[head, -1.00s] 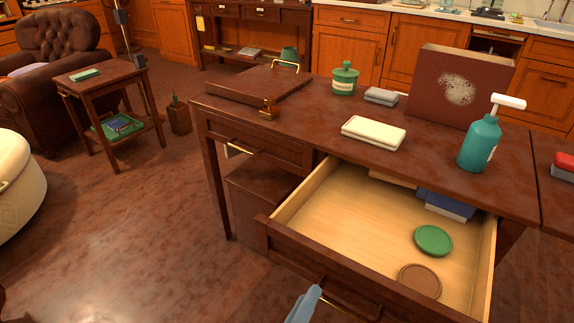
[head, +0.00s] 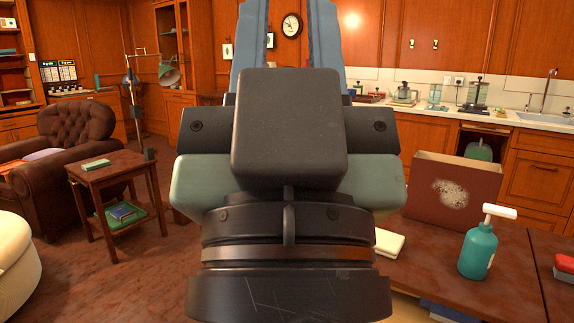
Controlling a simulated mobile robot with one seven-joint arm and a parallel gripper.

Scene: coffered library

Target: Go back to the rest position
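My gripper (head: 288,30) is raised in front of the head camera and fills the middle of the view. Its two blue fingers point up, with a clear gap between them through which the back wall and clock show. It is open, and nothing is seen between the fingers. The top edge of the view cuts off the fingertips. Only a sliver of the pulled-out drawer (head: 405,306) shows at the bottom.
A teal pump bottle (head: 478,250), a cream block (head: 389,243) and a brown box (head: 455,190) stand on the desk's right part. A side table (head: 115,170) and leather armchair (head: 75,130) are at left. Open floor (head: 120,280) lies at lower left.

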